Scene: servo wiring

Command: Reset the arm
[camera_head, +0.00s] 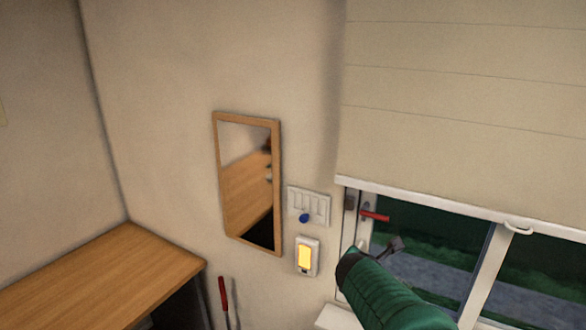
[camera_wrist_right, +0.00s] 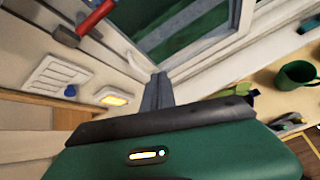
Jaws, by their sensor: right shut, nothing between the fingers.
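My right arm (camera_head: 385,295) is green and comes in from the lower right in the head view. My right gripper (camera_head: 396,244) is in front of the window, near its left side. It also shows in the right wrist view (camera_wrist_right: 158,92), with its grey fingers shut and nothing between them. My left arm and gripper are not in view.
A white switch panel (camera_head: 309,206) with a blue knob, a yellow-lit switch (camera_head: 307,257) and a wood-framed mirror (camera_head: 247,183) are on the wall. A wooden desk (camera_head: 100,275) stands left. A green mug (camera_wrist_right: 296,75) stands at right.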

